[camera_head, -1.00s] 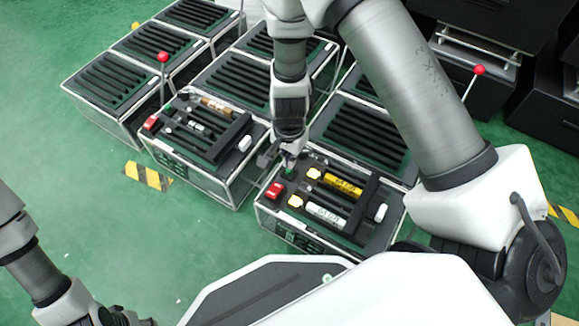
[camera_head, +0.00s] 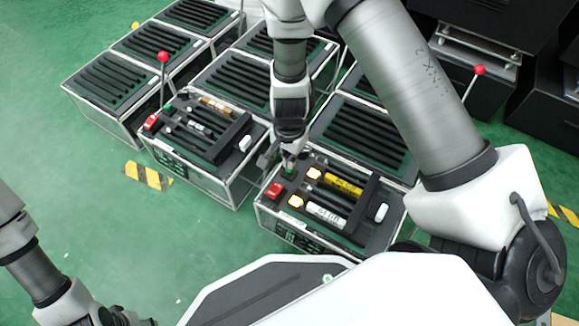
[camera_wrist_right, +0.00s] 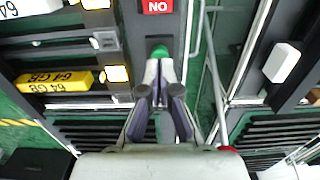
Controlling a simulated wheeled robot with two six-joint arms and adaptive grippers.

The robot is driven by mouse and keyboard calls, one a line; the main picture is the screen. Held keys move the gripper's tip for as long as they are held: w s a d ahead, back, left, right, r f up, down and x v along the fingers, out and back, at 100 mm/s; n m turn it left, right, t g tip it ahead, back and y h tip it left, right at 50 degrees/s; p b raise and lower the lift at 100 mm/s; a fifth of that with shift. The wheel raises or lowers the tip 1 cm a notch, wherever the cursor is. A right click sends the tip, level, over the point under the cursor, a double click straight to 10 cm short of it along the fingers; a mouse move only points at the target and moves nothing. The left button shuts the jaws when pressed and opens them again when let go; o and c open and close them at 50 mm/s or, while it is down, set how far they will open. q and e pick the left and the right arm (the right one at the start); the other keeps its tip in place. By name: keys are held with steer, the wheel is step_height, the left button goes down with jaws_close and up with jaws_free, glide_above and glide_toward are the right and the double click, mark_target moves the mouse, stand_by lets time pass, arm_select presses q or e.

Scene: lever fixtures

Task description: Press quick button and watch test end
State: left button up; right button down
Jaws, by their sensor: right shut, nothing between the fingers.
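My right gripper (camera_head: 289,158) is shut and empty, pointing down at the near right test box (camera_head: 300,236). In the right wrist view its fingertips (camera_wrist_right: 160,64) meet at a green button (camera_wrist_right: 160,50) and appear to touch it; whether the button is pushed in cannot be told. In the head view the green button (camera_head: 289,169) is mostly covered by the fingertips.
The box holds a yellow "64 GB" module (camera_head: 343,182) and a white module (camera_head: 325,214), with a white handle (camera_head: 381,212) at right. A second box (camera_head: 205,185) with a red-knobbed lever (camera_head: 163,57) stands to the left. Green floor (camera_head: 180,235) is open at front left.

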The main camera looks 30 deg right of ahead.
steer(key=shift+f+b, duration=0.9)
steer(key=shift+f, duration=0.25)
step_height(320, 180, up, 8)
steer(key=p, duration=0.8)
